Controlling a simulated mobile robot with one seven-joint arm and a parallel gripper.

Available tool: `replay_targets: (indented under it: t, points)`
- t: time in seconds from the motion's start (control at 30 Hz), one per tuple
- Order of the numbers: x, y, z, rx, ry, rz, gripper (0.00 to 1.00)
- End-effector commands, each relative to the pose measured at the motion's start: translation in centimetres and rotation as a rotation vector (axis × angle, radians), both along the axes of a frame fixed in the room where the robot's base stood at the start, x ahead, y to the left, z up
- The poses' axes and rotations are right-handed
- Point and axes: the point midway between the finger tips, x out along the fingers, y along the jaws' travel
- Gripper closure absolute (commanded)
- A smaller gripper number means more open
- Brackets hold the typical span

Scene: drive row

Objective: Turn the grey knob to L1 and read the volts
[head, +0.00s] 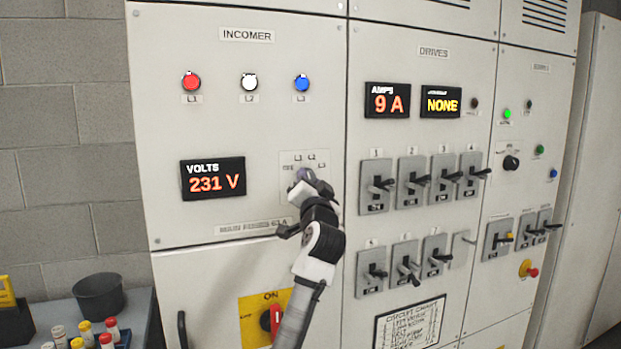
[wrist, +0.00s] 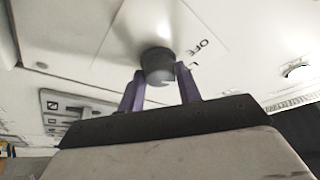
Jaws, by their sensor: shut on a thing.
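The grey knob (wrist: 158,66) sits between the two purple fingers of my gripper (wrist: 160,82) in the wrist view, and the fingers are shut on it. In the head view my gripper (head: 307,177) is at the selector plate (head: 288,160) and hides most of the knob. The plate has small labels including L1, L2 and L3; an OFF mark shows beside the knob in the wrist view. Which mark the knob points to, I cannot tell. The volts display (head: 213,180) reads 231 V.
Red (head: 191,82), white (head: 249,82) and blue (head: 302,83) lamps sit above. A red main switch (head: 270,319) on a yellow plate is below my arm. Rows of black levers (head: 378,184) stand on the panel to the right.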

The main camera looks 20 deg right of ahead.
Motion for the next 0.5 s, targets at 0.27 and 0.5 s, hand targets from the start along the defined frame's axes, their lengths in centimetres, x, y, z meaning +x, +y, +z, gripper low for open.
replay_targets:
  t: [0.27, 0.5]
  points:
    - [0.08, 0.25, 0.30, 0.036, -0.003, 0.003, 0.89]
    - [0.08, 0.28, 0.31, 0.036, -0.003, 0.004, 0.89]
